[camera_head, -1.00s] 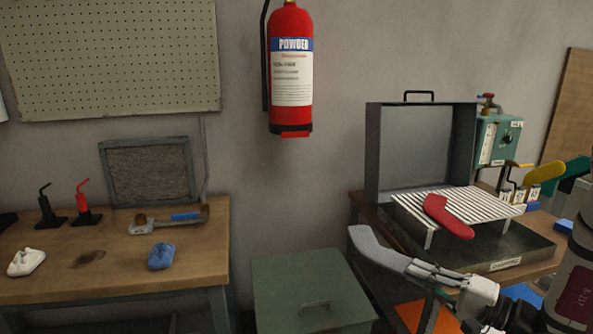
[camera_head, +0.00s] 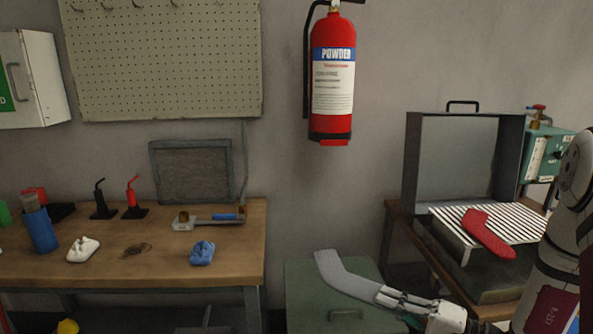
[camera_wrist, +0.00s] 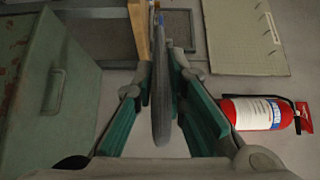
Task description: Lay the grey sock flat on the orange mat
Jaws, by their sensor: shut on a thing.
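A grey sock-shaped piece (camera_head: 345,277), flat and bent at the ankle, sticks out from my gripper (camera_head: 388,298) toward the upper left in the head view. My gripper is shut on its near end and holds it up in front of a green cabinet. In the wrist view the grey sock (camera_wrist: 162,115) shows edge-on as a thin upright strip between the two fingers. Whether a board is inside it, I cannot tell. The orange mat is not in view now.
A wooden bench (camera_head: 130,262) at the left carries blue and white crumpled cloths and tools. The green cabinet (camera_head: 300,285) stands below the sock. At the right, a red sock (camera_head: 487,235) lies on a slatted rack (camera_head: 450,222) before an open metal lid (camera_head: 460,160).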

